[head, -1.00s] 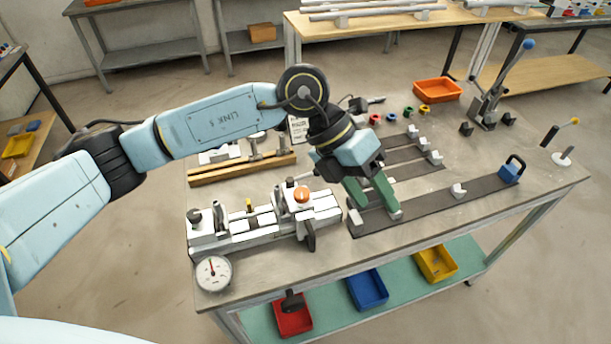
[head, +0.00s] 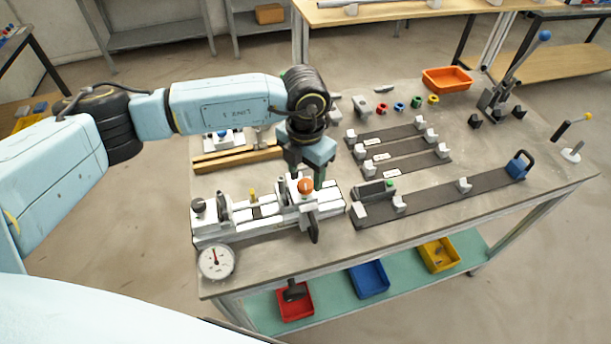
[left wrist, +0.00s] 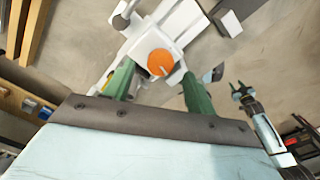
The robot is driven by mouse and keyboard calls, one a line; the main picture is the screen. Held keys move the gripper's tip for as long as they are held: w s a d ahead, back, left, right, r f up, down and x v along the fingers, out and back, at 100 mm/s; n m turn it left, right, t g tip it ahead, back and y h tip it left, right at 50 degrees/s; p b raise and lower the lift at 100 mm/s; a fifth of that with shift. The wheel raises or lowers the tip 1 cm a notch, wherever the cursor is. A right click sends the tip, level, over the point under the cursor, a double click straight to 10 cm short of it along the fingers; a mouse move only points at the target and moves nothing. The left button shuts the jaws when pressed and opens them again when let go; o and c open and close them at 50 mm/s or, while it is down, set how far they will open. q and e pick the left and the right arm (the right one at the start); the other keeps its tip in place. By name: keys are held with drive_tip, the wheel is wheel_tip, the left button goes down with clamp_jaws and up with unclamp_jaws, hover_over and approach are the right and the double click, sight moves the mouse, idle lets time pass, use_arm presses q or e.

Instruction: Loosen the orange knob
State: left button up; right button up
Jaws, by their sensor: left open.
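The orange knob (head: 306,186) sits on top of the white clamp block of the jig (head: 270,212), near the table's front edge. In the left wrist view the knob (left wrist: 160,63) shows as a round orange disc with a pale line on it. My left gripper (head: 307,176) is open, pointing down over the jig just behind the knob. In the left wrist view its two green fingers (left wrist: 158,84) stand apart, one on each side below the knob, with no contact visible. My right gripper is not seen in the head view; an arm shows at the right of the left wrist view.
A dial gauge (head: 216,262) lies at the table's front left corner. Dark rails (head: 440,201) with white blocks lie right of the jig. Wooden strips (head: 235,160) lie behind it. An orange bin (head: 447,79) and a blue-tipped lever (head: 500,100) stand at the back right.

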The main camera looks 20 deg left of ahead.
sight(305, 187)
use_arm(q)
drive_tip(key=shift+f, duration=1.45)
drive_tip(key=shift+c, duration=0.4)
drive_tip(key=c, duration=0.9)
